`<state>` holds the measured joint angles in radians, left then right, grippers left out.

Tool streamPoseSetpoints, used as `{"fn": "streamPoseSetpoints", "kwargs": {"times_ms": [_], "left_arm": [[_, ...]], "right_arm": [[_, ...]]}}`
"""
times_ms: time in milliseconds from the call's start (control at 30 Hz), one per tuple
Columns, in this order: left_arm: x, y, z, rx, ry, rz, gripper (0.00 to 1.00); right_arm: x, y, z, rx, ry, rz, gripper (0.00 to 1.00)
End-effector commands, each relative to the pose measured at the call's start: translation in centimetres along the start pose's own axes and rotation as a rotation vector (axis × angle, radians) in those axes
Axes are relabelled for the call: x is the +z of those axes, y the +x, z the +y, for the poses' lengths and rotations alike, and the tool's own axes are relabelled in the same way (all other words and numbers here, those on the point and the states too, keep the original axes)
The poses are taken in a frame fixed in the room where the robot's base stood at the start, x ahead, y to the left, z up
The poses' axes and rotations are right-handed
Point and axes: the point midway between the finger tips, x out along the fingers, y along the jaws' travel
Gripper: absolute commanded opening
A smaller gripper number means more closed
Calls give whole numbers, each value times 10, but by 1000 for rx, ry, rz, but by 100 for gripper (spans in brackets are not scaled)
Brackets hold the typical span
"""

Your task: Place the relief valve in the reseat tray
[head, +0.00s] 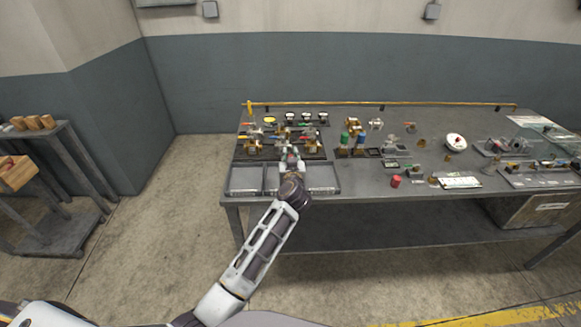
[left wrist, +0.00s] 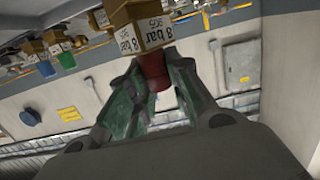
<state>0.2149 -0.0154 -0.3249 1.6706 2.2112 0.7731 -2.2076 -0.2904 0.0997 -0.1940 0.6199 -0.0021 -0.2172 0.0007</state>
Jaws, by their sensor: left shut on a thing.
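The relief valve is a brass hexagonal body (left wrist: 142,36) marked "8 bar" with a red cap in the left wrist view. My left gripper (left wrist: 156,82) is shut on the red cap, and the body stands out beyond the fingertips. In the head view my left gripper (head: 290,158) is above the front left of the bench, and hides most of the valve. Shallow grey trays lie along the front edge there: a left one (head: 245,191), and a right one (head: 324,189); my arm covers the part between. I cannot read which is the reseat tray. My right gripper is out of view.
Several brass valves and fittings crowd the bench (head: 400,192) just behind the trays. Valves with green (head: 344,138) and blue (head: 361,139) caps stand to the right. A red cylinder (head: 396,181) sits near the front edge. A brass rail (head: 380,104) runs along the back.

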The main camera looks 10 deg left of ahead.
Motion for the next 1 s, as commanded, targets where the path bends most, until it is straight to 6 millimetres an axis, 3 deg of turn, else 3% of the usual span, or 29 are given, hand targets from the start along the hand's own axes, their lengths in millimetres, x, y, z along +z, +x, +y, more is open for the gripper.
{"fn": "streamPoseSetpoints", "kwargs": {"times_ms": [300,833,867,1000], "left_arm": [[35,6,0,1,-1,3,0],[40,6,0,1,-1,2,0],[42,6,0,0,-1,0,23],[42,6,0,0,-1,0,41]], "right_arm": [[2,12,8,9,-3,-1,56],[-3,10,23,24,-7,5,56],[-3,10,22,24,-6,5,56],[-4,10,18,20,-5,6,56]]}}
